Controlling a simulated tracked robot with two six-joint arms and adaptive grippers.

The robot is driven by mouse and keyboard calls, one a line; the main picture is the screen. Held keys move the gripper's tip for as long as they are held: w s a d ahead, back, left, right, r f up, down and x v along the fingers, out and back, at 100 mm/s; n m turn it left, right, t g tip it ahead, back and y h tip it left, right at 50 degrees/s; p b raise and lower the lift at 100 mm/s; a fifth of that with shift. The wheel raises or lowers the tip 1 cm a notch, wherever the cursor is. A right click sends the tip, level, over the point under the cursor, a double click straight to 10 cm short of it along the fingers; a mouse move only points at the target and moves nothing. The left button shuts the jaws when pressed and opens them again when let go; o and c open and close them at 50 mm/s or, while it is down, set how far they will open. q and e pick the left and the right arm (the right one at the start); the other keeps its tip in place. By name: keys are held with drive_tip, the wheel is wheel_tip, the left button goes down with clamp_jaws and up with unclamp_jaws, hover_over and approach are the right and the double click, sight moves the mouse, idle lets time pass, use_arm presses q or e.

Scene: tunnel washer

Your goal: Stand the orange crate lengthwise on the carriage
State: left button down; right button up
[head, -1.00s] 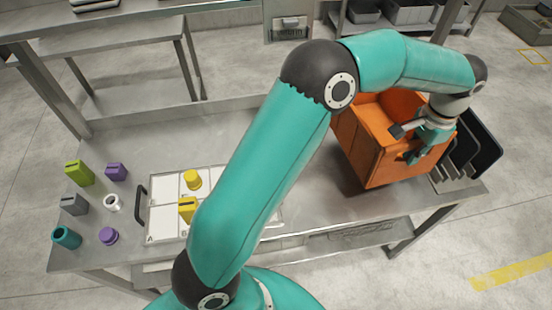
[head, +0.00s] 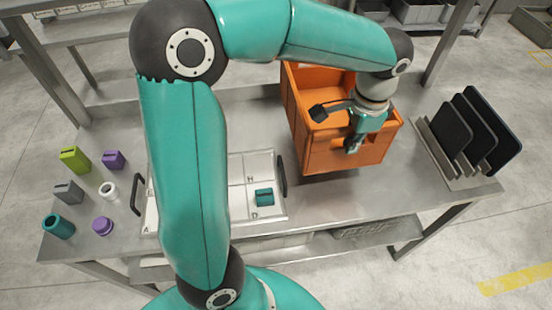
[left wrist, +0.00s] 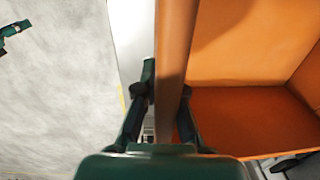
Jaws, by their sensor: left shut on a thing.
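The orange crate (head: 375,155) is open at the top and sits over the right half of the metal table in the head view. My left gripper (head: 352,143) is shut on its near wall from above. The left wrist view shows the crate wall (left wrist: 176,40) between the two fingers (left wrist: 168,88), with the crate's inside to the right. I cannot tell whether the crate touches the table. A teal part (left wrist: 12,36) at the wrist view's left edge may be my right gripper; its fingers are unclear. I cannot make out a carriage for certain.
A rack with dark upright plates (head: 470,135) stands right of the crate. A white compartment tray (head: 265,215) with dark handles lies left of it, partly behind my left arm. A teal block (head: 264,196) is in the tray. Several small coloured parts stand at the far left.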

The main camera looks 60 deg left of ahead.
sight(335, 169)
use_arm(q)
drive_tip(key=shift+s+a+f, duration=0.1)
drive_tip(key=shift+s+a, duration=0.1)
drive_tip(key=shift+s, duration=0.25)
drive_tip(key=shift+s+a+f, duration=0.1)
drive_tip(key=shift+s+a, duration=0.05)
drive_tip(key=shift+s, duration=0.3)
drive_tip(key=shift+s+f, duration=0.1)
drive_tip(key=shift+f, duration=4.9)
drive_tip(key=c, duration=1.3)
unclamp_jaws()
drive_tip(key=shift+f, duration=0.1)
